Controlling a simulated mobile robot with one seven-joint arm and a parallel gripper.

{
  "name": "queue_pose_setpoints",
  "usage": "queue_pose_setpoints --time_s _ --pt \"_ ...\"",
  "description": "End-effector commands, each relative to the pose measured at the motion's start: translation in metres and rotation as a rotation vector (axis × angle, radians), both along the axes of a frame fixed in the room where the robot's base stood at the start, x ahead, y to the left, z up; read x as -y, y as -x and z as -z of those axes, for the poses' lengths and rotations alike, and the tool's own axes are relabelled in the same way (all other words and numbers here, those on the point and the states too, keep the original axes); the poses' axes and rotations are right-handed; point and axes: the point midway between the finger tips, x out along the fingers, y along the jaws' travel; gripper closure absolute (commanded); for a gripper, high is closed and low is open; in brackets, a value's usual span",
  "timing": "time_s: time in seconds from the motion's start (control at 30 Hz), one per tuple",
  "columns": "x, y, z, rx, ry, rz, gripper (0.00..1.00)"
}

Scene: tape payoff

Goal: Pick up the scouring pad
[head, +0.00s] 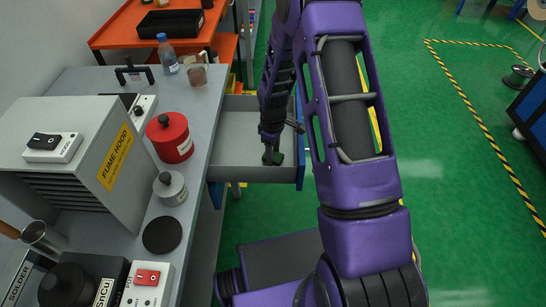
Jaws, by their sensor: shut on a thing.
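My gripper (271,151) points down over the open grey drawer (240,171) at the side of the workbench. Its jaws are shut on a small dark green piece, the scouring pad (278,158), which shows at the fingertips. The fingers and arm hide part of the pad. I cannot tell whether the pad touches the drawer floor or is held just above it.
The grey workbench (205,110) at left carries a fume hood box (75,150), a red canister (169,138), a grey jar (170,188) and a blue bottle (167,55). An orange cart (112,31) stands behind.

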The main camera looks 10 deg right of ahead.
Motion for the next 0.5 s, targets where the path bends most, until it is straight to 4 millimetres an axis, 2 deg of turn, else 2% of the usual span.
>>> queue_pose_setpoints --time_s 0.03,0.1,0.37,0.5 --pt "0.0 0.0 0.0 0.0 0.0 0.0 0.88" --pt "0.0 0.0 0.0 0.0 0.0 0.0 1.0" --pt "0.0 0.0 -0.003 0.001 0.0 0.0 1.0" --pt "0.001 -0.001 -0.023 0.003 0.0 0.001 1.0"
